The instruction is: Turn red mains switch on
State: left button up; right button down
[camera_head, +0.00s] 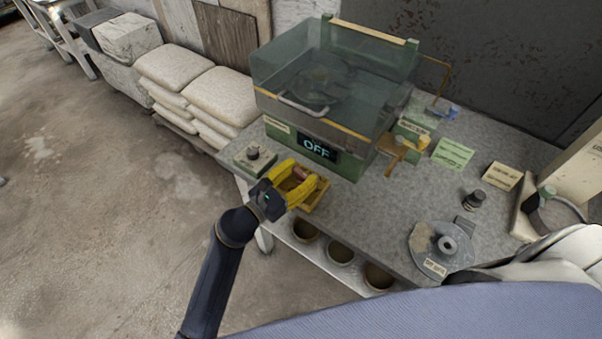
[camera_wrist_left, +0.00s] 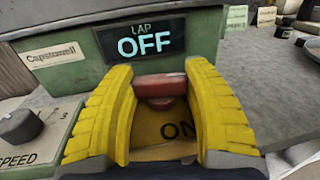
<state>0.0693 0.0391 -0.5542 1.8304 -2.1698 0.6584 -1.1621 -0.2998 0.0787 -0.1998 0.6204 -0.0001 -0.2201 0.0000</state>
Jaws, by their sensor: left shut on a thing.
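The red mains switch (camera_wrist_left: 160,88) is a red knob or lever on a yellow plate (camera_wrist_left: 150,133), with the letters "ON" partly showing below it. My left gripper (camera_wrist_left: 163,76) has its two yellow fingers on either side of the red switch and is shut on it. In the head view the left gripper (camera_head: 302,172) is at the yellow switch box (camera_head: 318,194) on the bench's front edge, and only a bit of red shows between the fingers. The display (camera_head: 318,149) on the green machine reads "OFF", with "LAP" above it in the wrist view. My right gripper is not in view.
A speed knob (camera_head: 254,153) stands left of the switch box. The green machine (camera_head: 335,90) with a clear cover is behind it. A grey disc (camera_head: 441,246) and a dark knob (camera_head: 474,199) are on the bench at right. Bare bench lies between.

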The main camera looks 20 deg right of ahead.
pick_arm(q)
jog(key=m+g+h, duration=0.1)
jog(key=m+g, duration=0.1)
jog(key=g, duration=0.1)
jog(key=m+g+h, duration=0.1)
jog(key=m+g, duration=0.1)
jog(key=g, duration=0.2)
jog(key=shift+w+m, duration=0.15)
jog(key=shift+m, duration=0.15)
jog(key=shift+m+g, duration=2)
jog(key=shift+g, duration=1.1)
jog(key=o, duration=1.2)
jog(key=v, duration=1.2)
jog(key=shift+r, duration=0.25)
